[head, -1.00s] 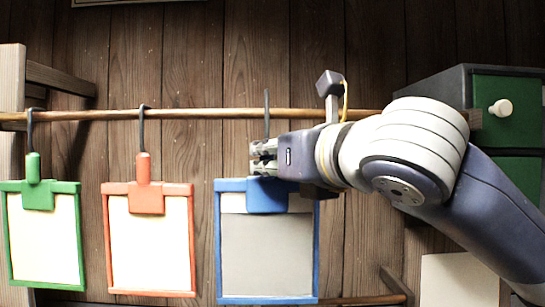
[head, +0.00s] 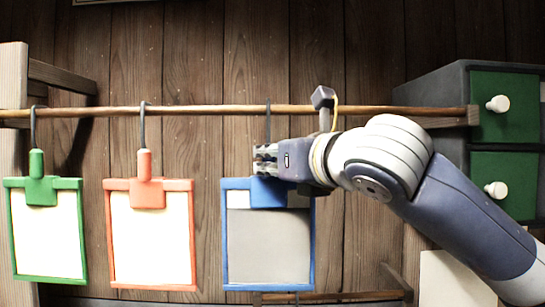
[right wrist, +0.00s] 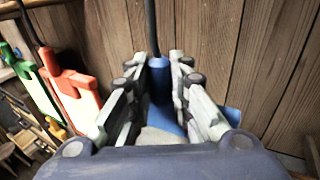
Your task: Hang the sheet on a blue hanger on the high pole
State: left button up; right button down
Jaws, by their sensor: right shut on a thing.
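The blue hanger (head: 226,235) has a square frame with the grey sheet (head: 268,247) inside it. A pale strip shows above the sheet. My right gripper (head: 262,160) is shut on the hanger's blue neck, which shows between the fingers in the right wrist view (right wrist: 159,82). The dark hook (head: 268,125) rises to just above the high pole (head: 205,110), about level with the other hooks. I cannot tell for sure whether it rests on the pole. My left gripper is out of view.
An orange hanger (head: 149,194) and a green hanger (head: 40,192) with pale sheets hang on the high pole to the left. A dark cabinet with green drawers (head: 505,107) stands at the right. A lower pole (head: 335,297) runs along the bottom. Plank wall behind.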

jog(key=shift+w+a+f, duration=0.1)
jog(key=shift+w, duration=0.05)
jog(key=c, duration=1.4)
grip_release()
